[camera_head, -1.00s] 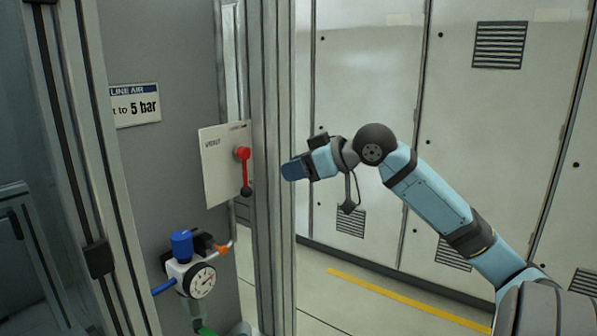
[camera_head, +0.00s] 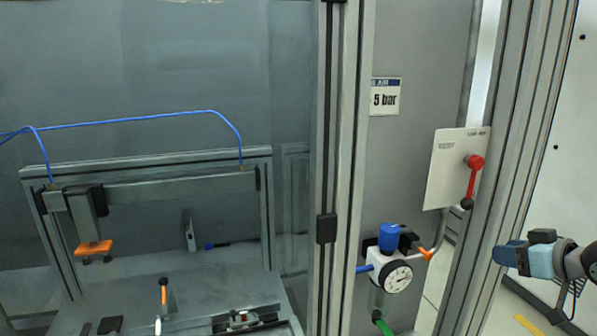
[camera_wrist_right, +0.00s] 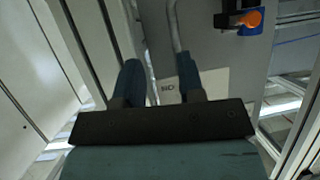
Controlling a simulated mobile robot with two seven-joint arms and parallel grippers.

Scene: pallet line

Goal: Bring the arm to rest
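My right arm comes in at the right edge of the head view. Its gripper (camera_head: 503,254) is in front of the aluminium post, below and to the right of the red lever (camera_head: 473,178), touching nothing that I can see. In the right wrist view the two blue fingers (camera_wrist_right: 160,82) stand apart with nothing between them; a panel with a small label lies beyond the gap. My left arm and gripper are not in view.
The lever hangs down on a white plate (camera_head: 446,176). Aluminium posts (camera_head: 340,150) frame a cell with a fixture (camera_head: 165,190) and blue hose.

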